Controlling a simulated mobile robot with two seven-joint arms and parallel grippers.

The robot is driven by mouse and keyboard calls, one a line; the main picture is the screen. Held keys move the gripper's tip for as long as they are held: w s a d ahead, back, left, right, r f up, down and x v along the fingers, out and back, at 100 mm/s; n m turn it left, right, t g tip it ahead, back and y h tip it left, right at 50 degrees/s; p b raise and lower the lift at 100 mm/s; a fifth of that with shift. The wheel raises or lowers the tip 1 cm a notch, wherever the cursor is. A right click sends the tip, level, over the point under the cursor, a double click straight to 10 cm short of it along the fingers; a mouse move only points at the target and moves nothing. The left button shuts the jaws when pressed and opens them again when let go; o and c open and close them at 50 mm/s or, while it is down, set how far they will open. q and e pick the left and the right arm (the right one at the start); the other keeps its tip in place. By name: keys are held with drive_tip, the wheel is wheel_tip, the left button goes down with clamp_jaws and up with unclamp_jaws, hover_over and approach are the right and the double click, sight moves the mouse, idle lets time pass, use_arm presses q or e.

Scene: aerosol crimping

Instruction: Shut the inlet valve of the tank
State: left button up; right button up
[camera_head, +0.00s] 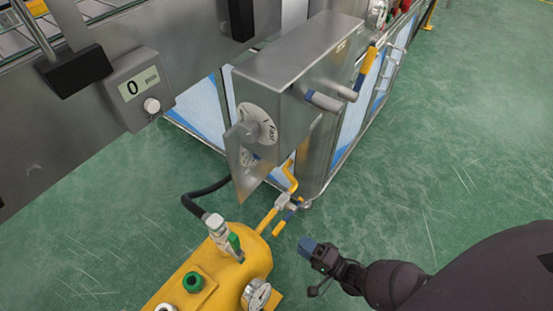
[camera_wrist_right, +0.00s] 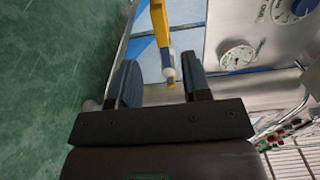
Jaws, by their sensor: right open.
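The yellow tank (camera_head: 205,287) lies at the bottom of the head view. A yellow pipe leads from it to a small metal valve (camera_head: 283,202) with a yellow and blue lever, below the steel cabinet. A fitting with a green lever (camera_head: 236,246) stands on top of the tank. No label tells which is the inlet valve. My right gripper (camera_head: 314,250) is open and empty, just right of the yellow and blue lever and apart from it. In the right wrist view, a yellow bar with a blue end (camera_wrist_right: 161,40) shows beyond my open fingers (camera_wrist_right: 158,86). My left gripper is out of view.
The steel cabinet (camera_head: 292,62) with dials and side handles stands behind the valve. A black hose (camera_head: 202,190) runs to the tank, which has a gauge (camera_head: 257,294). A display box (camera_head: 139,89) is at the left. Green floor (camera_head: 440,150) is clear at the right.

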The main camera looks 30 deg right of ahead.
sight(278, 228)
drive_tip(key=b+x, duration=0.1)
drive_tip(key=x, duration=0.8)
drive_tip(key=shift+w, duration=0.25)
drive_tip(key=shift+a, duration=0.1)
clamp_jaws()
